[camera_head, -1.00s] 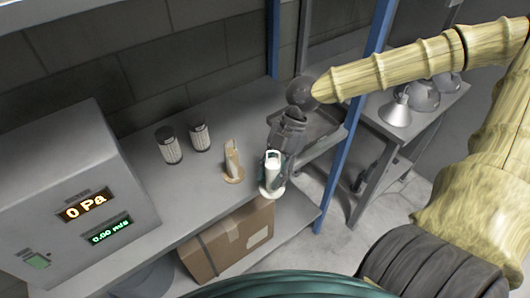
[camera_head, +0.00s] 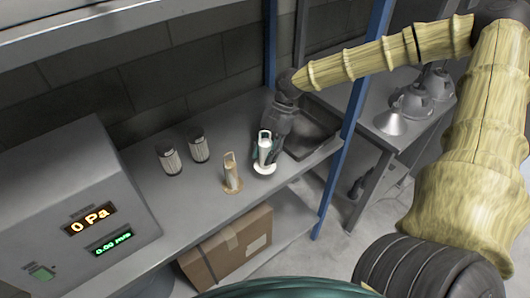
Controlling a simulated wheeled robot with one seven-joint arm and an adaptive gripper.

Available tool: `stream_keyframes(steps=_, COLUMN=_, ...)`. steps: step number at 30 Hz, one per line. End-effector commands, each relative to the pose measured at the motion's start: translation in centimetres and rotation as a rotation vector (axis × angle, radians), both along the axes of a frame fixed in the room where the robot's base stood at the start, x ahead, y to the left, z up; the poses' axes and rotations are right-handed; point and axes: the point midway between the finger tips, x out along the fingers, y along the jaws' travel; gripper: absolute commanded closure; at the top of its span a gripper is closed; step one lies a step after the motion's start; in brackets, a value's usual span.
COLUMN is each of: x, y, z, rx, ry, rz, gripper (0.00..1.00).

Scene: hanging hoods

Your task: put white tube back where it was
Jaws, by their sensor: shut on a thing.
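The white tube (camera_head: 264,150), with a round white flange at its foot, is upright over the right part of the grey shelf (camera_head: 202,212). My gripper (camera_head: 270,152) is shut on it from the right and behind. The gripper hides part of the tube's right side. I cannot tell whether the flange touches the shelf or hangs just above it. A tan tube (camera_head: 231,173) of similar shape stands upright on the shelf, just left of the white tube and apart from it.
Two ribbed cylinders (camera_head: 169,159) (camera_head: 199,146) stand farther left. A grey box with displays (camera_head: 91,220) fills the shelf's left end. A sunken tray (camera_head: 307,138) lies right of the gripper, near a blue post (camera_head: 353,118). A cardboard box (camera_head: 228,246) sits below.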

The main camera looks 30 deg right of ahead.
Motion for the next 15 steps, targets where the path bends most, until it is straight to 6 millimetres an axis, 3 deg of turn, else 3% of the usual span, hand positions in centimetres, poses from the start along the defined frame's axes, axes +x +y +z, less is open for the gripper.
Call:
stream_keyframes(steps=12, x=2.5, y=-1.4, z=-0.2, rx=-0.002, ry=0.002, rz=0.000, gripper=1.00)
stream_keyframes(steps=15, x=2.3, y=-1.3, z=-1.3, rx=-0.001, ry=0.004, rz=0.001, gripper=1.00)
